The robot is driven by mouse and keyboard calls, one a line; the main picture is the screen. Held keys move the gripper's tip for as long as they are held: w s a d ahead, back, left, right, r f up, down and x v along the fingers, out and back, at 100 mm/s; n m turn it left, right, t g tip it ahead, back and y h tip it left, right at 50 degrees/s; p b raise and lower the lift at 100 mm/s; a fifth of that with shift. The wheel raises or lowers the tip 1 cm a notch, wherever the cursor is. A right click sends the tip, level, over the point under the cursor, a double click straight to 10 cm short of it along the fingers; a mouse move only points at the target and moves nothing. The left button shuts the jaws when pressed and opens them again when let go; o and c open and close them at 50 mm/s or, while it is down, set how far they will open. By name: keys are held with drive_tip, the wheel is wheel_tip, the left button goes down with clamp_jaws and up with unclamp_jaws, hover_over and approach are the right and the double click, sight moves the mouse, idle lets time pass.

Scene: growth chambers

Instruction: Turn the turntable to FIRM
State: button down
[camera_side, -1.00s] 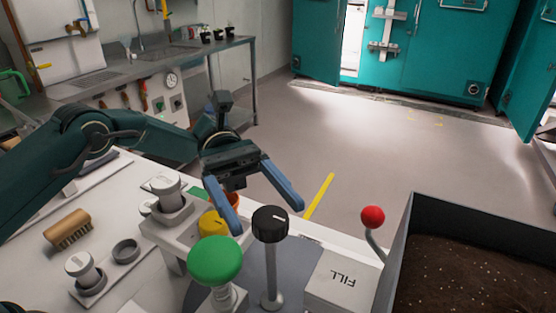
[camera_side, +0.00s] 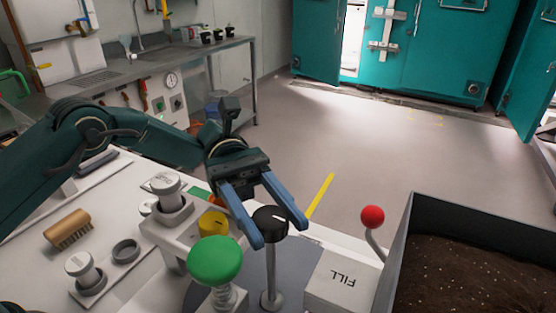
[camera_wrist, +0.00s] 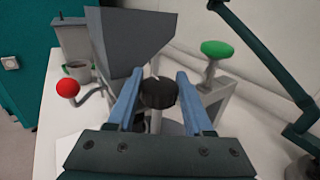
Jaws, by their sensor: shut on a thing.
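A black knob (camera_side: 270,222) with a white pointer mark tops a grey post that rises from a dark round turntable plate (camera_side: 298,262). In the wrist view the knob (camera_wrist: 158,93) sits between my two blue fingers. My gripper (camera_side: 281,232) has one finger on each side of the knob and is shut on it. The plate's printed labels, including FIRM, cannot be read. A box marked FILL (camera_side: 343,287) stands right of the plate.
A green mushroom button (camera_side: 215,260) stands close in front-left of the knob. A yellow knob (camera_side: 213,223) is behind it. A red-balled lever (camera_side: 372,217) and a soil-filled hopper (camera_side: 398,250) stand to the right. A brush (camera_side: 67,228) lies left.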

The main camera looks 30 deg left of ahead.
drive_tip(key=shift+m+g+y, duration=0.7)
drive_tip(key=shift+g, duration=0.2)
drive_tip(key=shift+c, duration=1.4)
unclamp_jaws()
drive_tip(key=shift+n+t+h, duration=0.7)
drive_tip(key=shift+t, duration=0.2)
